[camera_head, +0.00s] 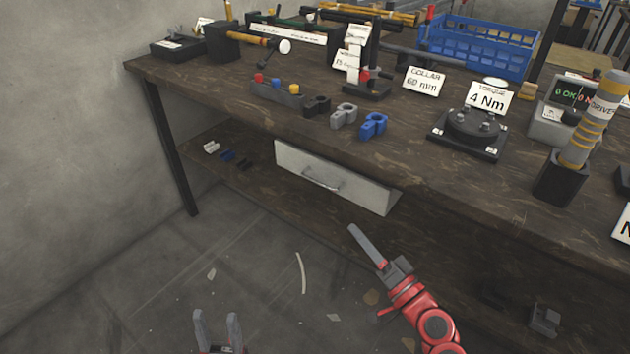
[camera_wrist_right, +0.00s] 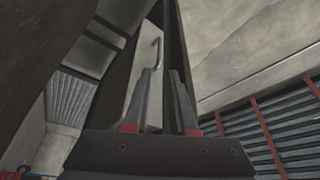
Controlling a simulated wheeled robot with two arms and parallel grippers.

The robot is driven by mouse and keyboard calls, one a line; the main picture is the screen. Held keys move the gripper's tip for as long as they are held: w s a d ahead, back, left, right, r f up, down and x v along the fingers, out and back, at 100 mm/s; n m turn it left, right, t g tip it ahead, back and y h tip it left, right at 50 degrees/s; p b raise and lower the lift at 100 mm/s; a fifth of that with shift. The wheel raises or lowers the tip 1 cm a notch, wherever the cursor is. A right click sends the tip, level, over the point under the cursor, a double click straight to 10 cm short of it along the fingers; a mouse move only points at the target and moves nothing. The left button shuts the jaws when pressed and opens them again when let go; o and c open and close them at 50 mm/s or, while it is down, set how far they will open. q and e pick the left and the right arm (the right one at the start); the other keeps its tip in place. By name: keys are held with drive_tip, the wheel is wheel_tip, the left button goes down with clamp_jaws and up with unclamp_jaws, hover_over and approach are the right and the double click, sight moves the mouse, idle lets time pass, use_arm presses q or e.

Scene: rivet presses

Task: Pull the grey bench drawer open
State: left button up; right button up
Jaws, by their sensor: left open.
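The grey drawer (camera_head: 300,170) sits under the front edge of the bench, its pale front showing a thin curved metal handle (camera_head: 322,184). I cannot tell whether it stands slightly out. In the right wrist view the drawer front (camera_wrist_right: 130,78) and handle (camera_wrist_right: 157,48) show beyond the fingers. My right gripper (camera_head: 352,229), on the red arm, is in front of and below the drawer's right part, apart from the handle. Its fingers (camera_wrist_right: 165,72) are parted with nothing between them. My left gripper (camera_head: 216,314) is open and empty, low at the bottom edge, away from the drawer.
The bench top (camera_head: 215,85) overhangs the drawer and carries clamps, a blue crate (camera_head: 475,48) and a torque fixture (camera_head: 470,130). A lower shelf (camera_head: 260,182) with small parts runs beneath. The floor (camera_head: 250,265) in front of the drawer looks mostly clear, with scattered scraps.

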sight(315, 180)
drive_tip(key=x, duration=1.7)
drive_tip(key=shift+f, duration=0.1)
drive_tip(key=shift+c, duration=0.2)
clamp_jaws()
idle(0.5)
